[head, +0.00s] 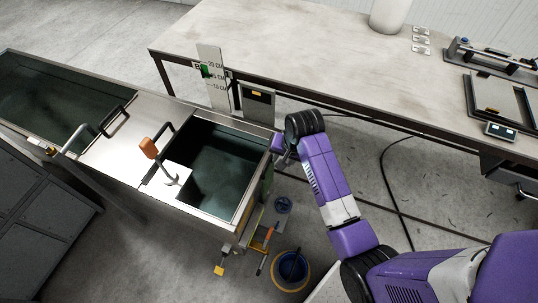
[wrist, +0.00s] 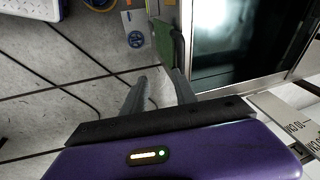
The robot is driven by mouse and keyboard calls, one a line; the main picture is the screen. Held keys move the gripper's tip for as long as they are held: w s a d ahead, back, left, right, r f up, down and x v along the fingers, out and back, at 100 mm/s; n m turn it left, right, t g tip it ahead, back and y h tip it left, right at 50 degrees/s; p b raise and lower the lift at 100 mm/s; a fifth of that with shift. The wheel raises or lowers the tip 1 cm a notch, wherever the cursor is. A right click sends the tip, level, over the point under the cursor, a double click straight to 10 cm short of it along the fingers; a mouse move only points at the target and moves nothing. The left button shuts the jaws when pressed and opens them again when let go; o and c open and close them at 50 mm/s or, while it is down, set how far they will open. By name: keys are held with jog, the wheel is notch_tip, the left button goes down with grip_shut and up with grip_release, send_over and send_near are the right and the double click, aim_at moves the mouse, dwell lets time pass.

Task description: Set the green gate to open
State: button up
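A green panel (wrist: 164,40), which looks like the green gate, stands at the side of the tank in the wrist view, with a dark curved handle (wrist: 179,48) along its edge. In the head view a strip of green (head: 267,182) shows on the tank's right end, mostly hidden behind the rim and my arm. My gripper (wrist: 160,76) is open, its two fingers apart with floor showing between them. The right fingertip is close to the handle's lower end; I cannot tell whether they touch. In the head view my gripper (head: 284,157) is beside the tank's right end.
A long workbench (head: 300,50) lies beyond. A bucket (head: 290,268) and tools stand on the floor below.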

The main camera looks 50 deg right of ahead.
aim_at(268, 163)
jog(key=w+a+r+m+g+y, duration=0.1)
jog(key=w+a+r+y, duration=0.1)
jog(key=w+r, duration=0.15)
jog(key=x, duration=0.4)
jog(key=p+x, duration=0.1)
jog(key=x, duration=0.2)
jog(key=shift+s+d, duration=0.2)
jog(key=shift+d, duration=0.1)
grip_shut()
dwell(1.2)
